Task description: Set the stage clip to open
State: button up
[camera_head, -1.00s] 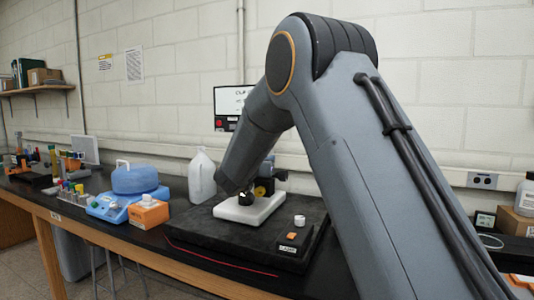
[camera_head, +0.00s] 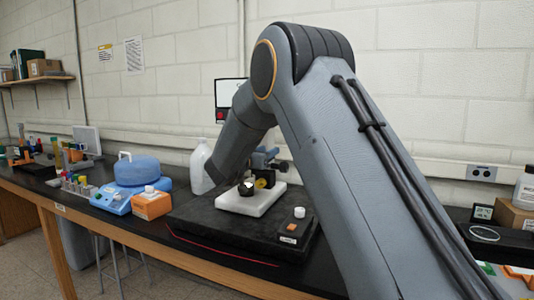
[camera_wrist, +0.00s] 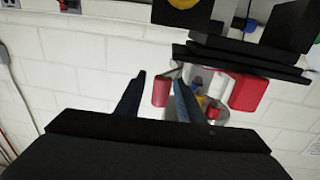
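A microscope-like device (camera_head: 264,182) with a dark, yellow-faced knob stands on a white base (camera_head: 252,201) in the head view, partly behind my arm. I cannot make out the stage clip there. In the wrist view, red parts (camera_wrist: 249,91) and a small red cylinder (camera_wrist: 161,91) show beyond my gripper (camera_wrist: 159,77); I cannot tell which is the clip. My gripper's two dark fingers stand apart, with the red cylinder seen in the gap and pale wall beside it. No grip on it shows. In the head view the fingers are hidden by my arm.
The white base rests on a black platform (camera_head: 215,222) with an orange button (camera_head: 292,227) and a white knob (camera_head: 299,212). A blue container (camera_head: 142,172), an orange box (camera_head: 152,204) and a white jug (camera_head: 200,168) stand left. A monitor (camera_head: 229,95) is behind.

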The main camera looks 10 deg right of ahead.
jog(key=shift+f, duration=0.1)
jog(key=b+v, duration=0.2)
jog(key=v, duration=0.5)
jog(key=shift+s+a, duration=0.25)
jog(key=shift+s, duration=0.05)
